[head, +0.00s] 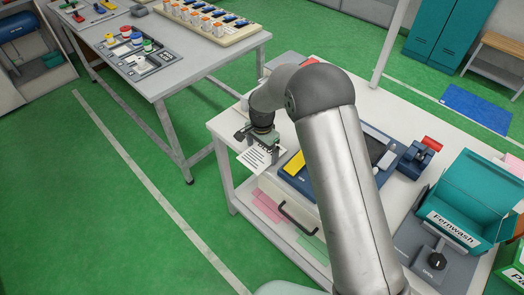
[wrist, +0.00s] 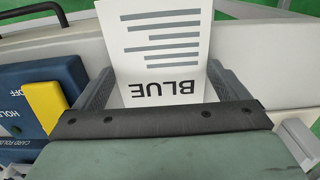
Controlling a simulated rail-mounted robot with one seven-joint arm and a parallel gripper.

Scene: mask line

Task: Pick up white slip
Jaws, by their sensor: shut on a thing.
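The white slip (wrist: 165,45) is printed with several grey lines and the word BLUE, which reads upside down in the wrist view. My gripper (wrist: 160,90) is shut on the slip, with a dark finger on each side of it. In the head view the slip (head: 262,157) sticks out from my gripper (head: 259,146) over the left front edge of the white table. The end of the slip nearest my gripper is hidden in the wrist view.
A blue device with a yellow block (head: 294,163) stands right of my gripper. The white table (head: 225,128) also bears a teal box (head: 470,205) marked Fernwash. Pink and green sheets lie on a lower shelf. A grey table (head: 190,75) with trays stands at the back left.

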